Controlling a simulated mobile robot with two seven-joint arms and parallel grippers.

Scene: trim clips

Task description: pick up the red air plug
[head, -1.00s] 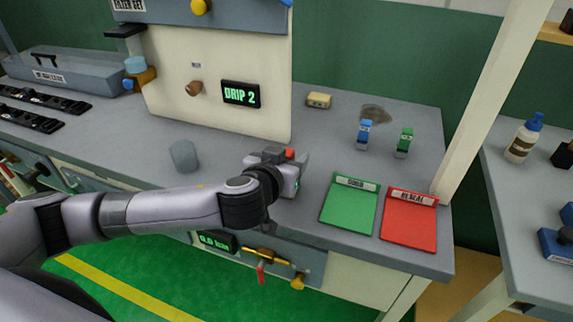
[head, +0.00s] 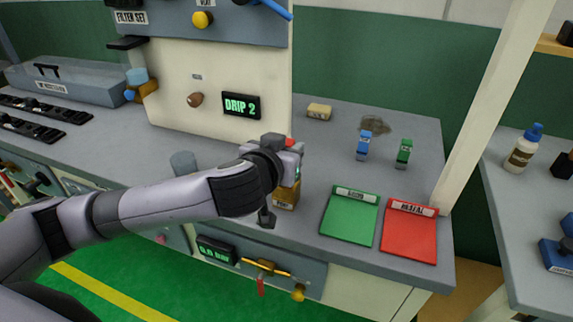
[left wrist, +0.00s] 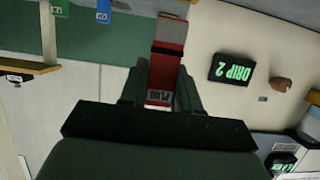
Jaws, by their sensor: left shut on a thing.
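The red air plug (left wrist: 166,62) is between the fingers of my left gripper (left wrist: 160,92) in the left wrist view. A small brown box (head: 286,196) with a label stands on the counter just below the gripper. My right gripper is not in view.
A green mat (head: 349,222) and a red mat (head: 409,236) lie right of the gripper. A blue clip (head: 364,146) and a green clip (head: 404,151) stand behind them. The DRIP 2 panel (head: 241,105) rises behind.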

